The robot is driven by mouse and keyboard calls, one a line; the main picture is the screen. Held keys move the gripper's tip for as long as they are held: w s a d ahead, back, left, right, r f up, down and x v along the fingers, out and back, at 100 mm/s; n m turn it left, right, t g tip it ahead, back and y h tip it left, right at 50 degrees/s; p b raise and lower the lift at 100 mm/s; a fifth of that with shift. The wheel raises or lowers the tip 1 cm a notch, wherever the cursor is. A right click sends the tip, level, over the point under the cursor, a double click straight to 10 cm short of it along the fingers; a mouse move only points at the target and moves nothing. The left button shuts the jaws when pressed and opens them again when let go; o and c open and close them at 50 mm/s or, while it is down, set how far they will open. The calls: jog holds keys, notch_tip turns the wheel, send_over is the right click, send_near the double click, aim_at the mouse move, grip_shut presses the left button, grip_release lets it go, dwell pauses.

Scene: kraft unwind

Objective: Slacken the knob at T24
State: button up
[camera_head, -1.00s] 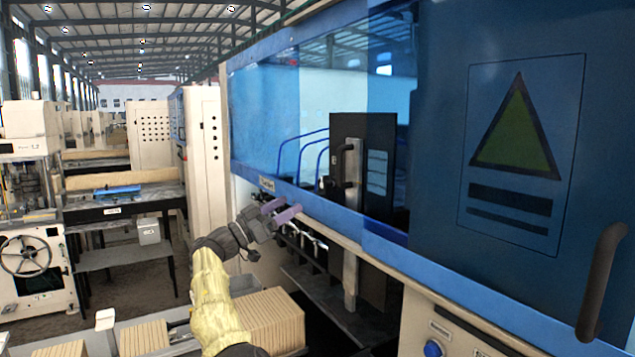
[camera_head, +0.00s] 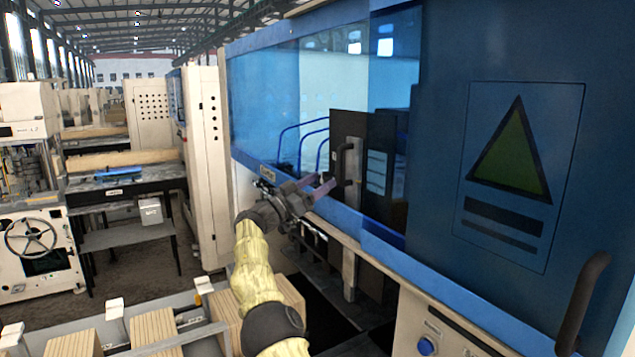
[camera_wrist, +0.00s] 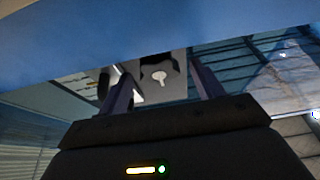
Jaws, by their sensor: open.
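My gripper (camera_head: 318,186) is open, its purple-grey fingers apart and empty, in front of the lower blue rail of the large machine. In the wrist view my gripper (camera_wrist: 164,82) points at a pale surface under a blue edge. In the head view my arm and gripper cover part of the machine's lower front.
The blue machine's rail (camera_head: 375,228) and window (camera_head: 290,120) stand close to my gripper. A dark handle (camera_head: 590,300) sticks out at the right. Wooden stacks (camera_head: 155,325) stand at the lower left. A grey table (camera_head: 122,195) stands further back, with floor in front.

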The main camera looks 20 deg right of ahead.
jog(key=c, duration=1)
jog(key=shift+f+n+t+b, duration=0.15)
jog(key=shift+n+t+b, duration=0.15)
jog(key=shift+n+b, duration=0.5)
jog(key=shift+n+t+y+b, duration=0.3)
jog(key=shift+n+t+b, duration=0.15)
jog(key=shift+b, duration=0.7)
jog(key=n+t+b, duration=0.1)
jog(key=n+b, duration=0.2)
jog(key=shift+s+y, duration=0.1)
jog(key=shift+y, duration=0.2)
jog(key=n+t+b, duration=0.1)
jog(key=n, duration=0.1)
jog(key=n+t+y+b, duration=0.1)
jog(key=n, duration=0.1)
jog(key=shift+a+r+n, duration=0.1)
jog(key=shift+r+n, duration=0.1)
jog(key=shift+n, duration=0.15)
jog(key=shift+r+n+t+y+b, duration=0.1)
jog(key=shift+n+t+y+b, duration=0.25)
jog(key=shift+n, duration=0.35)
jog(key=shift+n+y, duration=0.25)
jog(key=shift+n, duration=0.35)
